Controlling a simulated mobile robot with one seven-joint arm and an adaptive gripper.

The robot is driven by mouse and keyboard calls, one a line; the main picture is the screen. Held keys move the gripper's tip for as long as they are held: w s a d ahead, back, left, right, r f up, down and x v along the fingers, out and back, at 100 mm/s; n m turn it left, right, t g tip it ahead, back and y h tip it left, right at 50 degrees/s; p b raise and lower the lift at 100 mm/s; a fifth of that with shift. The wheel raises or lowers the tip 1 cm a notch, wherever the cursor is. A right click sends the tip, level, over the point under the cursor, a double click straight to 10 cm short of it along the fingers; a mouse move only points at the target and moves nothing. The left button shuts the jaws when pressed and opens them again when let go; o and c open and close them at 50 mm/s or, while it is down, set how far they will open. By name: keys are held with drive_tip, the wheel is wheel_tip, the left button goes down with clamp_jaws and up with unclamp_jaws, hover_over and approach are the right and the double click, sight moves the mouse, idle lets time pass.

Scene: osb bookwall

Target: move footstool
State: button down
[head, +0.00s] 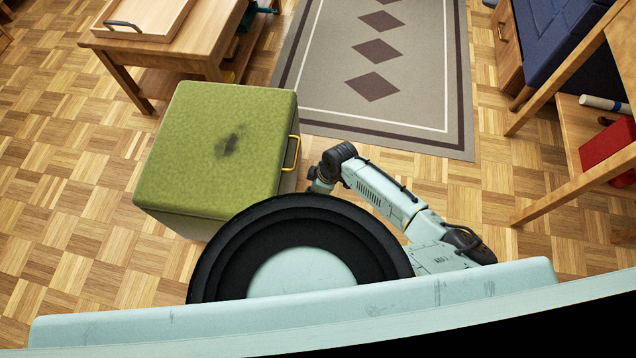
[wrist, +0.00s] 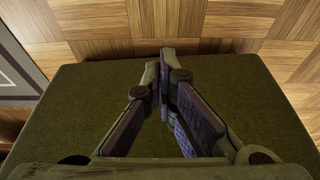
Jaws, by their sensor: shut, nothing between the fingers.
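The footstool (head: 215,150) is a green padded cube with a dark stain on top. A yellow handle (head: 291,153) is on its right side. It stands on the floor left of my arm. In the wrist view a dark green surface of the footstool (wrist: 70,115) fills the middle behind my gripper (wrist: 168,58). My gripper is shut and empty, its fingertips together over that surface. I cannot tell whether they touch it. In the head view my forearm reaches to the footstool's right side, and the fingers are hidden.
A grey rug (head: 375,25) with brown diamonds lies beyond the footstool. A wooden table (head: 150,55) with a tray (head: 140,15) stands close behind it at the left. A wooden frame with a red item (head: 608,150) stands at right. Parquet left of the footstool is clear.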

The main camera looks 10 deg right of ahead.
drive_tip(key=shift+w+a+f, duration=0.25)
drive_tip(key=shift+a+f, duration=0.05)
drive_tip(key=shift+a, duration=0.4)
drive_tip(key=shift+w+a+f, duration=0.25)
drive_tip(key=shift+w+a, duration=0.05)
drive_tip(key=shift+a, duration=0.4)
drive_tip(key=shift+w+a+f, duration=0.25)
drive_tip(key=shift+a+f, duration=0.05)
drive_tip(key=shift+a, duration=0.4)
drive_tip(key=shift+a, duration=0.15)
